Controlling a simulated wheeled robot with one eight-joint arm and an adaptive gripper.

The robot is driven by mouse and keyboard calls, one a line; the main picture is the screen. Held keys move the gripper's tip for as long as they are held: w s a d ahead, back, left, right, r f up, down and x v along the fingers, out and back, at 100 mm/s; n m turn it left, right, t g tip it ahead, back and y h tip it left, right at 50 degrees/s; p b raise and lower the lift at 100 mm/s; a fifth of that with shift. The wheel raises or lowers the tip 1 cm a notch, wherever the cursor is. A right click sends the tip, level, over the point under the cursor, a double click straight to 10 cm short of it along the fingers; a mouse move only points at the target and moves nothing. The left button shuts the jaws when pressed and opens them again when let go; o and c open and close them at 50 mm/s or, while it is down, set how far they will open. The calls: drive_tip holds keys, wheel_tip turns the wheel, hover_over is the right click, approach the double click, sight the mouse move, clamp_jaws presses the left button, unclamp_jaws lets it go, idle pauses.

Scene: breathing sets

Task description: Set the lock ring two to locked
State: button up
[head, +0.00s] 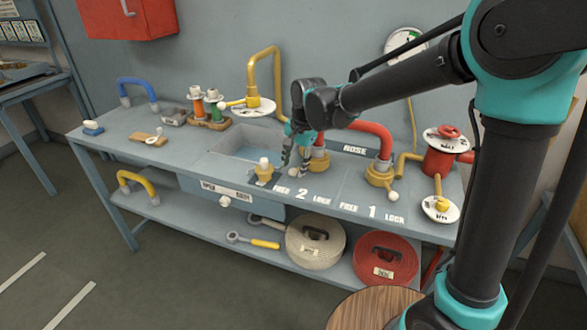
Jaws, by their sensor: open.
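Lock ring two (320,166) is a brass ring on the bench at the left foot of the red bent pipe (371,130). Its lever ends in a pale ball (294,172), which sits on the left, toward the FREE side of the printed label "2" (302,194). LOCK (321,198) is printed to the right. My gripper (293,160) is open and points down just above the ball, left of the ring. It hides part of the ring; whether it touches the ball I cannot tell.
Lock ring one (380,177) stands to the right, its ball (393,197) toward LOCK. A brass fitting (263,169) on a dark plate stands close left of my gripper. A sink (240,142) lies behind. A red valve (440,155) is at the right end.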

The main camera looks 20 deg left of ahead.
drive_tip(key=shift+w+a+f, duration=0.1)
drive_tip(key=shift+a+f, duration=0.1)
drive_tip(key=shift+f, duration=0.8)
clamp_jaws()
